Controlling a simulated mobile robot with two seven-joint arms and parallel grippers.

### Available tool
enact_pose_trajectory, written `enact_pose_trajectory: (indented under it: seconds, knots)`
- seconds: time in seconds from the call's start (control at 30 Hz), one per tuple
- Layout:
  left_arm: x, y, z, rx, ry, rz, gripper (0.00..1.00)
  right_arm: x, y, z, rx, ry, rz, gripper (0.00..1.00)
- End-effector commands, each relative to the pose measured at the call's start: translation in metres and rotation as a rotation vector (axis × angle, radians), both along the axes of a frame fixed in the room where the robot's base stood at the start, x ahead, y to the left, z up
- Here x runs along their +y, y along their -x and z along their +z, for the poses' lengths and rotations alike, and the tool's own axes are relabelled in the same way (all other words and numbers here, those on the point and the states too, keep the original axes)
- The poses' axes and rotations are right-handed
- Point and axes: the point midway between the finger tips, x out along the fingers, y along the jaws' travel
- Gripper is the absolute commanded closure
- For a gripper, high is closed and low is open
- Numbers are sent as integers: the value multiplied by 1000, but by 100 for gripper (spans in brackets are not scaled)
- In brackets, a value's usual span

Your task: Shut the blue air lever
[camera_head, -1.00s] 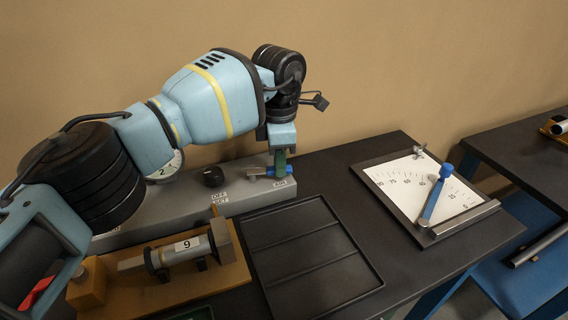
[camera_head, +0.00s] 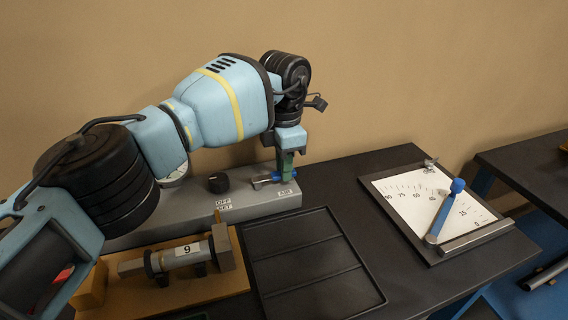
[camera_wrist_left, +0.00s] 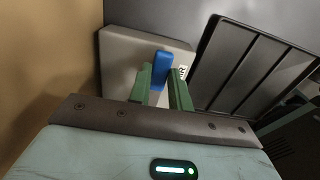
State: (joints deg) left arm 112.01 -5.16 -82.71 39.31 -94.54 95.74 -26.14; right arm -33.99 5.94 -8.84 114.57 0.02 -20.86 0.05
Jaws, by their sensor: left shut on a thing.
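The blue air lever (camera_head: 275,177) is on the grey panel box, by the AIR label (camera_head: 286,191) at its right end. My left gripper (camera_head: 285,176) reaches down to it from above. In the left wrist view, the blue lever (camera_wrist_left: 161,70) stands between the two green fingers of my left gripper (camera_wrist_left: 161,88), which is shut on it. The fingers hide part of the lever in the head view. My right gripper is not in view.
A black knob (camera_head: 218,182) with an OFF/SET label is left of the lever. In front are a wooden cradle (camera_head: 210,290) holding a cylinder marked 9 and an empty black tray (camera_head: 335,262). A dial board (camera_head: 400,190) with a blue pointer lies to the right.

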Motion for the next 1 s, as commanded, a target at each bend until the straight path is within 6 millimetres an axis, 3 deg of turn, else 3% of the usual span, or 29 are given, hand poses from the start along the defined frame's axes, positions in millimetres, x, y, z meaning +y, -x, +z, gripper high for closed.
enact_pose_trajectory:
  seconds: [0.03,0.07,0.23,0.57,1.0]
  knots:
    - [0,-1,2,-5,3,5,100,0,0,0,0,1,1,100]
    - [0,-1,2,-5,3,5,79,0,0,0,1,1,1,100]
    - [0,-1,2,-4,2,4,58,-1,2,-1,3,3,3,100]
    - [0,-1,4,-2,0,2,58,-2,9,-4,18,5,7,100]
    - [0,-1,64,-3,1,4,58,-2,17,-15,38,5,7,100]
